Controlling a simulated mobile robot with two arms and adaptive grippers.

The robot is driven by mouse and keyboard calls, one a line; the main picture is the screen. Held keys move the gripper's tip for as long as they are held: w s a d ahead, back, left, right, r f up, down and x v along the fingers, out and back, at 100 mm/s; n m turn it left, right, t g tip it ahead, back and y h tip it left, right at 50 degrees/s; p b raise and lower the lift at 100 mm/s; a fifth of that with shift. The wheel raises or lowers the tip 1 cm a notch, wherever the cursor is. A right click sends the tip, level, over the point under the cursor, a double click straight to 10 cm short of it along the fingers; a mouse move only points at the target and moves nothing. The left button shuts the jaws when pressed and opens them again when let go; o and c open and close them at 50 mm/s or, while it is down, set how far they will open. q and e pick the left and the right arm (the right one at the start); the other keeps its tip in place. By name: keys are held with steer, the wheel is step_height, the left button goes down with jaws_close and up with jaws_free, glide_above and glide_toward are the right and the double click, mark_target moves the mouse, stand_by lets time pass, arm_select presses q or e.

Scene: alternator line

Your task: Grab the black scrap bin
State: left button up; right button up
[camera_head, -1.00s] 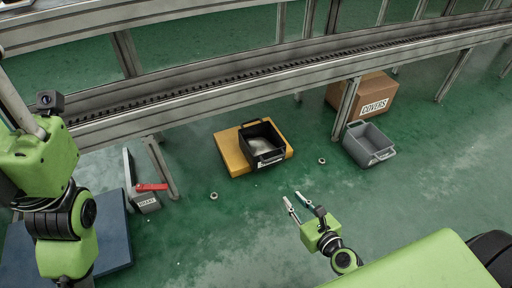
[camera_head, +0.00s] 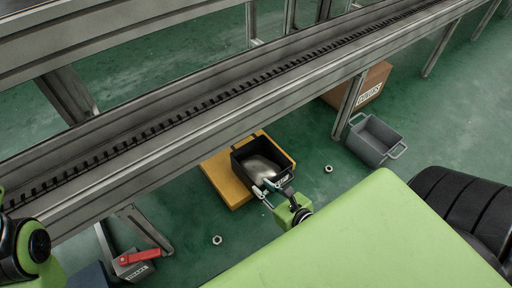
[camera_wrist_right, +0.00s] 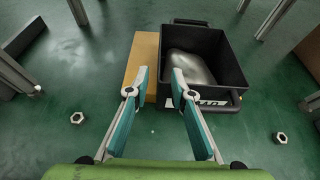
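The black scrap bin (camera_head: 240,158) sits on a yellow-orange platform (camera_head: 222,180) on the floor under the conveyor rail. A smooth pale grey piece (camera_head: 262,166) lies inside the bin. My right gripper (camera_head: 268,186) is at the bin's near side, where a handle and a white label show. In the right wrist view, the open fingers (camera_wrist_right: 156,82) point at the near left part of the bin (camera_wrist_right: 226,88), with nothing seen between them but the platform and the bin's edge. Whether a finger touches the bin I cannot tell. My left gripper is out of view; only part of that arm shows.
A grey bin (camera_head: 374,142) and a cardboard box (camera_head: 372,84) stand to the right. Nuts lie on the floor, one left (camera_head: 217,240) and one right (camera_head: 328,169). A grey box with a red handle (camera_head: 138,258) is at lower left. The conveyor rail (camera_head: 180,118) crosses above.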

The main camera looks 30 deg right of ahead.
mark_target(243, 170)
steer(key=x, duration=0.7)
steer(key=shift+w+b, duration=0.15)
steer(key=shift+b, duration=0.15)
steer(key=x, duration=0.1)
steer(key=b+x, duration=0.1)
steer(key=x, duration=0.3)
steer(key=shift+w+r, duration=0.1)
steer(key=shift+r, duration=0.15)
steer(key=shift+w, duration=0.15)
jaws_close()
steer(key=shift+w+r, duration=0.1)
steer(key=shift+r, duration=0.15)
